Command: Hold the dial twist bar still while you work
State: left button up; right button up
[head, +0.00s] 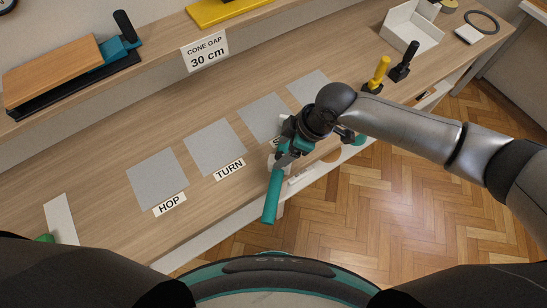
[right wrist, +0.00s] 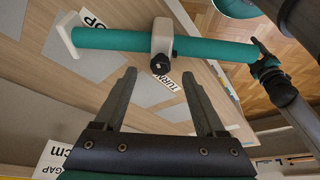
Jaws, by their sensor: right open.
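The dial twist bar is a long teal rod (head: 272,197) at the table's front edge. In the right wrist view the bar (right wrist: 105,39) runs across the top, through a white hub (right wrist: 162,36) with a black knob. My right gripper (head: 285,159) is over the bar, and its fingers hide part of it in the head view. In the right wrist view my right gripper (right wrist: 160,74) is open and empty, its fingertips just short of the bar on either side of the hub.
Grey mats (head: 157,180) lie on the table behind cards such as HOP (head: 170,204) and TURN (head: 229,169). Yellow (head: 378,72) and black (head: 404,62) handles stand behind my right arm near a white tray (head: 411,29). Open parquet floor (head: 330,225) lies in front.

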aim_at(273, 159)
jog(key=b+x, duration=0.1)
jog(key=x, duration=0.5)
jog(key=shift+a+f, duration=0.2)
jog(key=shift+f, duration=0.2)
jog(key=shift+c, duration=0.3)
grip_shut()
dwell(0.4)
jog(key=c, duration=0.7)
grip_release()
grip_shut()
